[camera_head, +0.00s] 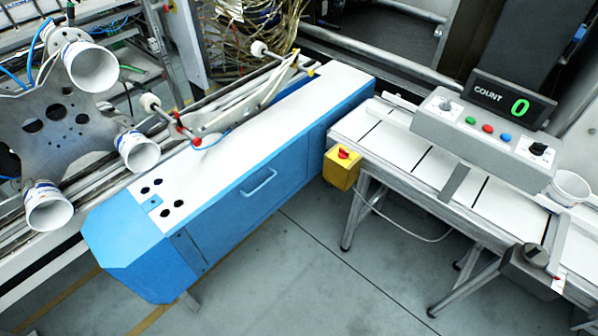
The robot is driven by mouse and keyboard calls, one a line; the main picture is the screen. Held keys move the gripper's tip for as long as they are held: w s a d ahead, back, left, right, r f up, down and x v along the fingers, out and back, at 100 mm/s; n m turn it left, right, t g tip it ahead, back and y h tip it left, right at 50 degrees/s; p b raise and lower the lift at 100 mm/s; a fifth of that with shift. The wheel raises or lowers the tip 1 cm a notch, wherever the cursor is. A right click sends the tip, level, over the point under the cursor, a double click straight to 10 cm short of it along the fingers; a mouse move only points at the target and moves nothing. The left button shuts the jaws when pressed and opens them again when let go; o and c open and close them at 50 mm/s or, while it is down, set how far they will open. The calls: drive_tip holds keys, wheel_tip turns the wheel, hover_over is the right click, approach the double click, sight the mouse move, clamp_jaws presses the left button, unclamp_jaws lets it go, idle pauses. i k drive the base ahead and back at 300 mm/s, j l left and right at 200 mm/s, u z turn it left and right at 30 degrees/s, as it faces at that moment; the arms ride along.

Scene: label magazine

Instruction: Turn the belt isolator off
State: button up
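The belt isolator (340,169) is a yellow box fixed at the near left end of the white conveyor, beside the blue cabinet. A small red rotary knob (344,153) sits on its top. The knob is too small to tell which position it is turned to. My gripper is not in view.
A grey control box (484,146) with coloured buttons and knobs spans the conveyor (407,152); its COUNT display (511,99) reads 0. The blue cabinet (225,185) stands left. A white cup (570,188) is at the right. Floor (310,255) in front of the isolator is clear.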

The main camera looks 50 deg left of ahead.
sight(343, 154)
drive_tip(key=u, duration=1.5)
